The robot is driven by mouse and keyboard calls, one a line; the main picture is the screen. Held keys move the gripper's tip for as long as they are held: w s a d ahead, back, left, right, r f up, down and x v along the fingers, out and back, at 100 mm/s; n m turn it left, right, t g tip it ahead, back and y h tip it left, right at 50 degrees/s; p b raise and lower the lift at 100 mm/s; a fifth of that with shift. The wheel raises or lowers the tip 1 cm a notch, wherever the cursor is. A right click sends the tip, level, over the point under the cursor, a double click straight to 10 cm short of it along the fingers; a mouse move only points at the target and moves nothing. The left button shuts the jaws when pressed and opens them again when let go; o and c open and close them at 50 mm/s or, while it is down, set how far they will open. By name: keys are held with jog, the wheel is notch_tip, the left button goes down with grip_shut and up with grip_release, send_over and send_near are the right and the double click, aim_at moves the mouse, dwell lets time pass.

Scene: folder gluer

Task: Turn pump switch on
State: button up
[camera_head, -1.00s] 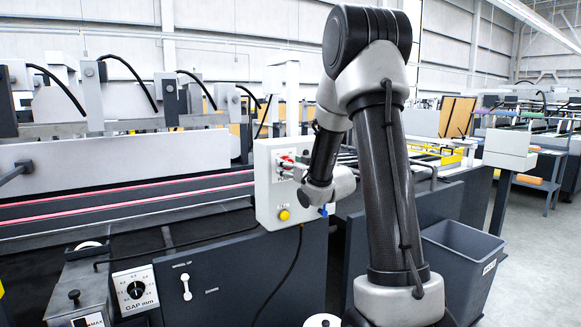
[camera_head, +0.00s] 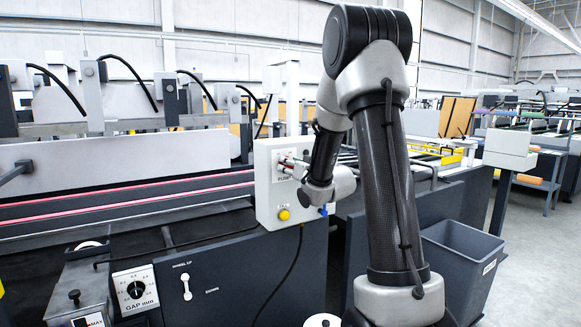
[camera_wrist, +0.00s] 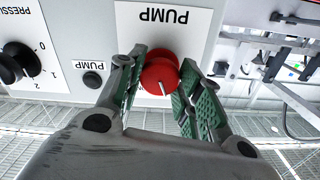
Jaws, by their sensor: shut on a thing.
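The pump switch is a round red knob (camera_wrist: 158,74) with a white pointer line, on a white plate marked PUMP (camera_wrist: 190,18). The wrist view shows the plate upside down, with the pointer toward the bottom of the picture. My gripper (camera_wrist: 160,88) has its green-padded fingers on either side of the knob and is shut on it. In the head view, my gripper (camera_head: 290,164) is at the upper part of the light grey control box (camera_head: 263,205) and partly hides the knob.
A yellow button (camera_head: 284,215) sits low on the control box. A black pressure dial (camera_wrist: 18,62) and a small PUMP label (camera_wrist: 92,66) are beside the knob in the wrist view. A grey bin (camera_head: 462,255) stands at the right.

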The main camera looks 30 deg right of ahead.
jog(key=m, duration=1.1)
jog(key=shift+m, duration=0.3)
dwell(0.4)
jog(key=o, duration=1)
jog(key=shift+o, duration=0.2)
jog(key=s, duration=0.7)
jog(key=shift+s+d, duration=0.15)
jog(key=shift+s, duration=0.15)
